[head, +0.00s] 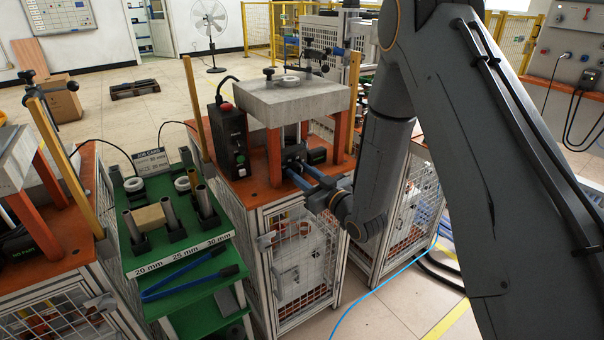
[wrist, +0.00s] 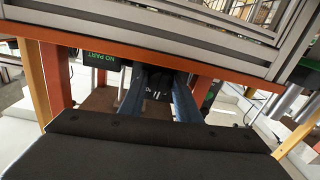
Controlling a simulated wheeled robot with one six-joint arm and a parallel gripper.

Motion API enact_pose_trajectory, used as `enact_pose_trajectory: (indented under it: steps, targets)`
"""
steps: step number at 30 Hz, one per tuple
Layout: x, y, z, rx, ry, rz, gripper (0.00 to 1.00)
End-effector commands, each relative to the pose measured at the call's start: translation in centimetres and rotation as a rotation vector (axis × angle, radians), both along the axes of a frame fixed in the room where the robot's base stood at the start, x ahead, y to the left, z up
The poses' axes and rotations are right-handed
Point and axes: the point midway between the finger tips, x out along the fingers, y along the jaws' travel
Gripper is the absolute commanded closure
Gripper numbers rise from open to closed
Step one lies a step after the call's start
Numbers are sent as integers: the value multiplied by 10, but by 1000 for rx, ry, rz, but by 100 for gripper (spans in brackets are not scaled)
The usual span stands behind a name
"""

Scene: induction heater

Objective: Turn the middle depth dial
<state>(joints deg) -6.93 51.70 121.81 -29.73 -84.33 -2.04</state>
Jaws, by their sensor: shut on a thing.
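The middle station has a thick grey slab (head: 292,98) on orange legs, above an orange bench top. The depth dial (head: 293,153) is a dark part under the slab, between the legs, and my fingers partly cover it. My gripper (head: 296,168) reaches in from the right with its two blue fingers on the dial. In the wrist view my gripper (wrist: 161,78) has its fingers on either side of the dark dial (wrist: 156,88), shut on it. The dial's markings are too small to read.
A black control box (head: 228,138) with a red button stands left of the slab. A green rack (head: 175,240) holds metal tubes, a block and blue tongs. Orange legs (head: 273,158) stand close beside my fingers. Another station (head: 30,190) is at the left edge.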

Motion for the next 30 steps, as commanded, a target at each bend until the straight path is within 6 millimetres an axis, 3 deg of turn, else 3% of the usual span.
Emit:
enact_pose_trajectory:
  steps: [30]
  targets:
    - [2,0,1,420,279,-6,92]
